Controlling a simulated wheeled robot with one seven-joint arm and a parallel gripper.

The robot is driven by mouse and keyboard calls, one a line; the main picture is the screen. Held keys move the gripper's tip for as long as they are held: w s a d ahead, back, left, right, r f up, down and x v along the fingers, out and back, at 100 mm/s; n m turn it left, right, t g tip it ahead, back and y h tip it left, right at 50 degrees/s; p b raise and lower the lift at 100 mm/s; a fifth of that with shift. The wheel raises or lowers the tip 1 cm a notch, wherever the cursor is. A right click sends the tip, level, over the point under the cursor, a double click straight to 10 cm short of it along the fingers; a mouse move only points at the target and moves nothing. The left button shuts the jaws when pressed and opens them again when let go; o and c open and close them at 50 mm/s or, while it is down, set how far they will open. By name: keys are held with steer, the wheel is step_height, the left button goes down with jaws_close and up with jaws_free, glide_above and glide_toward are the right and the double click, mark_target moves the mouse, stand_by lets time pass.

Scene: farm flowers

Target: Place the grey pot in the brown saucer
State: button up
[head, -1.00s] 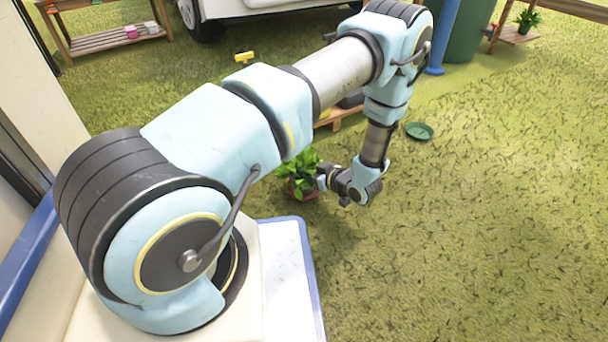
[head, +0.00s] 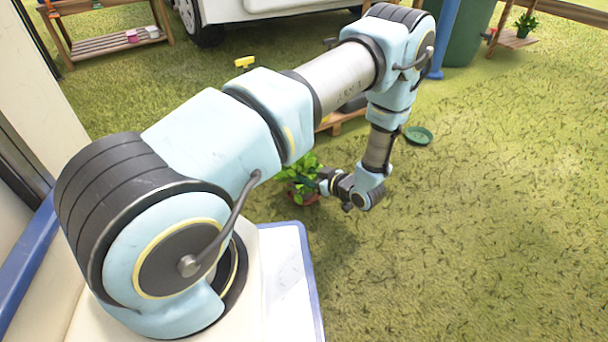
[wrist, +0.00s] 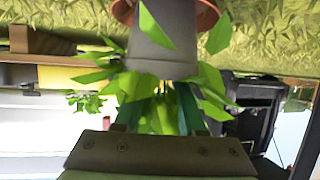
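The grey pot (wrist: 165,42) fills the upper middle of the wrist view, which looks upside down, with leaves hanging below its rim. Part of the orange-brown saucer (wrist: 207,14) shows around the pot's base. I cannot tell whether the base touches it. In the head view the leafy plant (head: 300,172) rises above the reddish-brown saucer (head: 304,199); the pot is mostly hidden there. My gripper (wrist: 160,102) is at the plant, close to the pot's rim. Its teal fingers stand apart with leaves between them and partly hide behind foliage. In the head view my gripper (head: 326,181) is right of the plant.
A green saucer (head: 418,135) lies on the grass to the right of my wrist. A low wooden pallet (head: 343,121) is behind the plant. A wooden shelf (head: 105,38) stands at the back left. The grass on the right is open.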

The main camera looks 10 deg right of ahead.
steer(key=p+v, duration=0.4)
steer(key=v, duration=0.7)
steer(key=w+d+r+m+g+h, duration=0.1)
steer(key=w+d+r+g+h, duration=0.1)
steer(key=w+r+h, duration=0.5)
steer(key=w+a+r+m+g+h, duration=0.25)
steer(key=w+r, duration=0.35)
steer(key=r, duration=0.4)
steer(key=s+a+r+m+g, duration=0.1)
steer(key=s+a+r, duration=0.3)
steer(key=s+a, duration=0.2)
steer(key=s+a+r+m+g+y, duration=0.1)
steer(key=s+a+r, duration=0.3)
steer(key=a, duration=0.5)
steer(key=s+a+r+m+g, duration=0.2)
steer(key=s+a+r+m, duration=0.1)
steer(key=s+a+r, duration=0.2)
steer(key=s+a, duration=0.2)
steer(key=s, duration=0.1)
steer(key=shift+a+g, duration=0.3)
steer(key=shift+g, duration=0.05)
steer(key=shift+s, duration=0.15)
